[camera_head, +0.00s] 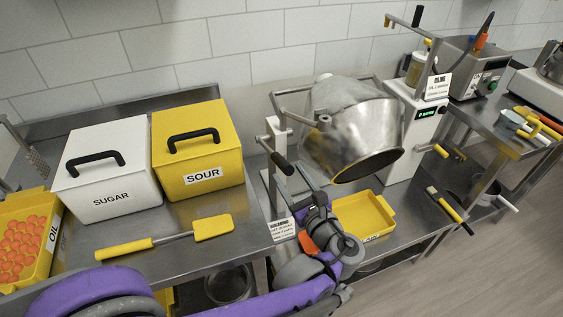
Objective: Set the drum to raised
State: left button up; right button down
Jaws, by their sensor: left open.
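The drum (345,125) is a shiny steel vessel held in a tilting frame at the centre. It is tilted, with its dark mouth (370,165) facing down and to the right, above a yellow tray (362,213). A lever with a black handle (282,163) sits on the drum's left post (273,138). My left gripper (296,186) is open, its grey fingers pointing up near the black handle, below the drum's left side. Whether a finger touches the handle I cannot tell. My right gripper is not in view.
White SUGAR (106,193) and yellow SOUR (203,179) boxes stand at left, with a yellow spatula (212,228) in front. A yellow OIL tray (53,240) holds orange gummies. A white machine column (405,140) with a green display stands right of the drum. A labelled card (283,229) stands by my gripper.

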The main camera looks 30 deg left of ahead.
aim_at(276, 154)
pick_arm(q)
jog(key=x, duration=0.5)
jog(key=shift+w+a, duration=0.1)
jog(key=shift+a, duration=0.05)
grip_shut()
dwell(1.3)
